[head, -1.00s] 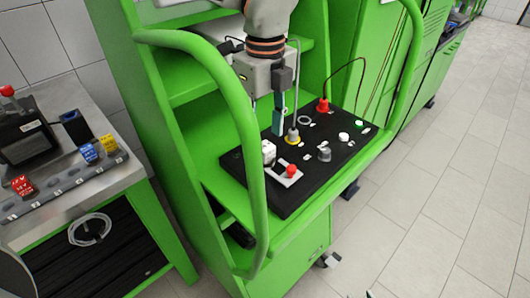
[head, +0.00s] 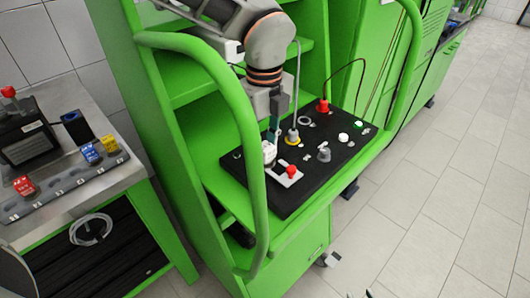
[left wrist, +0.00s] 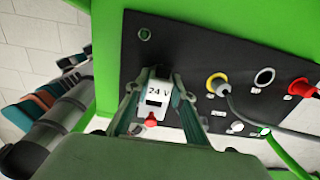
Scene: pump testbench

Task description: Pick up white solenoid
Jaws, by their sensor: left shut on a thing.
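The white solenoid (left wrist: 156,97), marked 24 V, sits between the two fingers of my left gripper (left wrist: 158,108) in the left wrist view. In the head view the white solenoid (head: 269,152) is at the left part of the black panel, just behind the red knob. My left gripper (head: 272,138) comes down on it from above and is shut on it. The fingers partly cover the solenoid in the head view. I cannot tell whether it is clear of the panel. My right gripper is not in view.
The black panel (head: 330,150) carries a red knob (head: 291,170), a yellow-ringed plug (head: 293,137) with a cable and a red plug (head: 322,106). A green rail (head: 247,130) curves close to my arm. A side table (head: 100,185) at left holds red, blue and yellow blocks.

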